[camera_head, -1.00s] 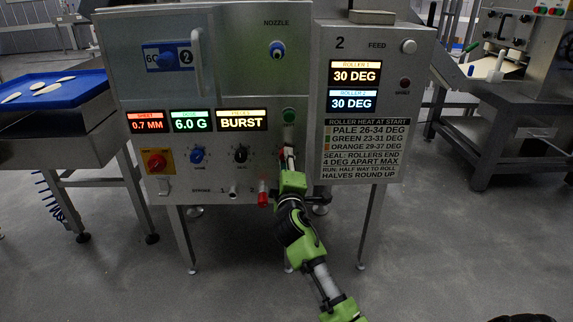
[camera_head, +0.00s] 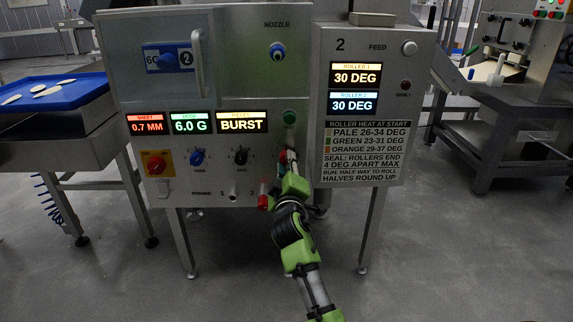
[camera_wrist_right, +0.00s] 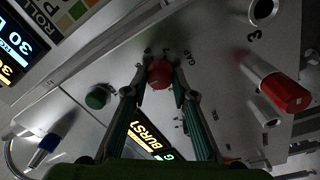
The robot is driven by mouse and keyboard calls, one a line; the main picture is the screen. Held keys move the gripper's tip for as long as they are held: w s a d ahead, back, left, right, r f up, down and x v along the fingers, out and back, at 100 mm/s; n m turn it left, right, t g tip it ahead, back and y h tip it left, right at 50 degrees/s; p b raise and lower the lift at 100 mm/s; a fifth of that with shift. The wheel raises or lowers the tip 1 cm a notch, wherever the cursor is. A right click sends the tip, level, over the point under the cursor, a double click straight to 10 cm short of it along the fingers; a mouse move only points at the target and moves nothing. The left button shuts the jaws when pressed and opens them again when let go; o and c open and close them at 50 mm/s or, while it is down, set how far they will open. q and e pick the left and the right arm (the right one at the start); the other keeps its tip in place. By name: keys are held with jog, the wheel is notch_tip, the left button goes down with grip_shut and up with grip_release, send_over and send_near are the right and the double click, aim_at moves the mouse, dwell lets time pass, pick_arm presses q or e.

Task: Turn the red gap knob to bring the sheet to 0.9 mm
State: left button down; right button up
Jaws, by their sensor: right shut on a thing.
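The red gap knob (camera_wrist_right: 160,73) sits on the steel panel beside the label GAP in the right wrist view. My right gripper (camera_wrist_right: 160,88) has its two fingers on either side of the knob and is shut on it. In the head view the gripper (camera_head: 287,168) is at the lower right of the panel and mostly covers the knob. The sheet display (camera_head: 146,124) reads 0.7 MM in red. My left gripper is not in view.
A green button (camera_head: 289,117) is just above my right gripper. A red-capped lever (camera_head: 264,202) sticks out below left of it. Blue (camera_head: 197,157) and black (camera_head: 240,156) knobs are to the left. The pieces display (camera_head: 241,122) reads BURST. The floor in front is clear.

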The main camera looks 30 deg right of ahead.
jog(key=shift+f, duration=0.15)
jog(key=o, duration=1.1)
jog(key=shift+s, duration=0.1)
jog(key=v, duration=1.2)
